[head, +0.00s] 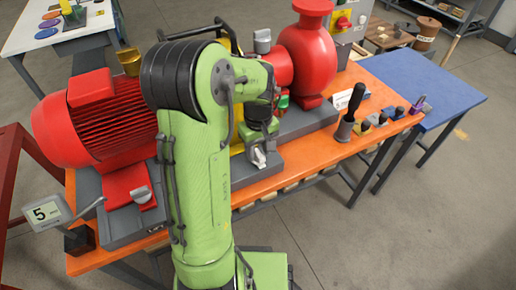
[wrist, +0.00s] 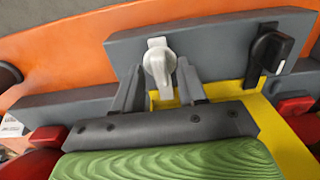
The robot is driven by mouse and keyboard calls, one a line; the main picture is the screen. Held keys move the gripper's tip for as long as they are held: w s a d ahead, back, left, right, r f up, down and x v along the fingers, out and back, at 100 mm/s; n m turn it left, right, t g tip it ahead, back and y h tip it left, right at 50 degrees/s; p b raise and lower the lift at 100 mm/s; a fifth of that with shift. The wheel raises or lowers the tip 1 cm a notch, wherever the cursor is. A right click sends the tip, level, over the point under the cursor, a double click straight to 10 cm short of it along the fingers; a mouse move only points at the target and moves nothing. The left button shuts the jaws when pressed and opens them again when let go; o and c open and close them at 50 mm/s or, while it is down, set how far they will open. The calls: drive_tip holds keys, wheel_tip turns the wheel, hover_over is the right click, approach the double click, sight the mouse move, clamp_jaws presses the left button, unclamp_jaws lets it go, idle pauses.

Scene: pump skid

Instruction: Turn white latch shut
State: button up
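The white latch (wrist: 160,62) sits on the side of a grey base block in the wrist view, its handle pointing down toward my gripper. It also shows in the head view (head: 258,158), just below my gripper. My gripper (wrist: 160,78) is open, with one finger on each side of the latch handle. A gap shows between the handle and each finger, and I see no clear contact. In the head view my arm hides much of the area around the gripper.
A black latch (wrist: 268,52) is right of the white one. A red motor (head: 95,120) and red pump (head: 308,55) flank my arm on the orange bench (head: 300,160). A black-handled tool (head: 350,110) stands to the right. A blue table (head: 425,85) adjoins.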

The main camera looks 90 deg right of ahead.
sight(258, 153)
wheel_tip(258, 153, up, 16)
drive_tip(key=p, duration=0.4)
drive_tip(key=shift+f, duration=0.15)
idle(0.5)
